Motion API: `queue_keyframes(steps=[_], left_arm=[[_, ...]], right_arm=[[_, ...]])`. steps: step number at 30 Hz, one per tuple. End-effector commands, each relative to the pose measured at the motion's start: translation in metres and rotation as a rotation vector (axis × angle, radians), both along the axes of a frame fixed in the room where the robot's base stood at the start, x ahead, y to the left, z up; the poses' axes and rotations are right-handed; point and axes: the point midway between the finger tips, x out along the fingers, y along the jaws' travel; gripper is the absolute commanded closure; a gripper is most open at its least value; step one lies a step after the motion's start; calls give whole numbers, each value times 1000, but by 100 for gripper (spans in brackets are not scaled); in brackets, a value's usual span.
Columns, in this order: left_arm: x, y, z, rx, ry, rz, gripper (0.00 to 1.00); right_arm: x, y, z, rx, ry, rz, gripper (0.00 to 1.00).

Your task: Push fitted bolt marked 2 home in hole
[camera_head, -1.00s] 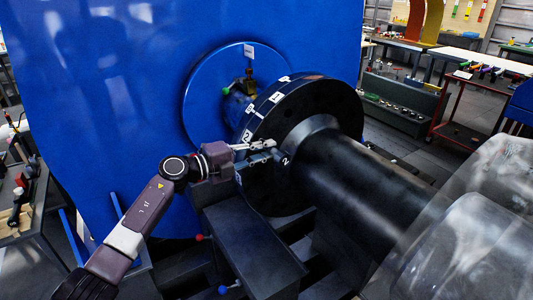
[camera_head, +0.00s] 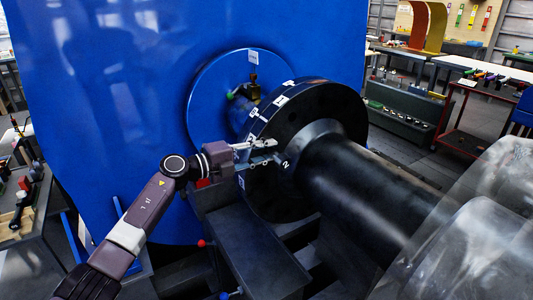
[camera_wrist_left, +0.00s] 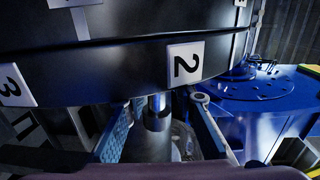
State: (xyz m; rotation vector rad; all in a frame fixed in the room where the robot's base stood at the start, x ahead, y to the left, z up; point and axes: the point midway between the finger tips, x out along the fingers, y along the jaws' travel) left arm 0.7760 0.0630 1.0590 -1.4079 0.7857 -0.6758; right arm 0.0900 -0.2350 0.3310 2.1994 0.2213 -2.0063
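The black flange (camera_head: 345,107) on a thick shaft (camera_head: 365,180) carries white number labels along its rim. In the left wrist view a label marked 2 (camera_wrist_left: 186,64) sits on the flange rim. Below it, a bright metal bolt (camera_wrist_left: 157,111) stands out of the flange's face, with a darker wider part lower down. My left gripper (camera_head: 277,151) is at the flange's shaft-side face, beside a mark 2 (camera_head: 286,163). In the wrist view its two fingers (camera_wrist_left: 163,105) stand apart on either side of the bolt, with gaps visible. The hole itself is hidden. My right gripper is not in view.
A large blue housing (camera_head: 110,110) stands behind the flange. A dark block (camera_head: 255,250) with red and blue knobs lies below my left gripper. Translucent grey shapes (camera_head: 480,250) cover the lower right. Workbenches and a red cart (camera_head: 465,140) stand at the back right.

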Motion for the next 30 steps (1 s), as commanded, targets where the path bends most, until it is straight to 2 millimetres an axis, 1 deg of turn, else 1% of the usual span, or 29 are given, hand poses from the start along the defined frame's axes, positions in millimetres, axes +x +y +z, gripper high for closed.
queue_keyframes(steps=[1,3,16,17,20,23,25,30], left_arm=[[2,2,7,-7,-8,6,67],[2,2,6,-6,-7,7,62],[2,3,2,-1,-3,9,62],[2,4,-3,4,2,8,62],[0,6,-3,4,2,9,62],[-5,14,-1,4,0,11,62],[-11,24,0,4,-2,11,62],[-34,53,5,3,-3,12,62]], right_arm=[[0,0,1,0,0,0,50],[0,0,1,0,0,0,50],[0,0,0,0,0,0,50],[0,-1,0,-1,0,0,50],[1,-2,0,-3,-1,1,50],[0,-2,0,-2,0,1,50],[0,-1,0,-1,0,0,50],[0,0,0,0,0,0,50]])
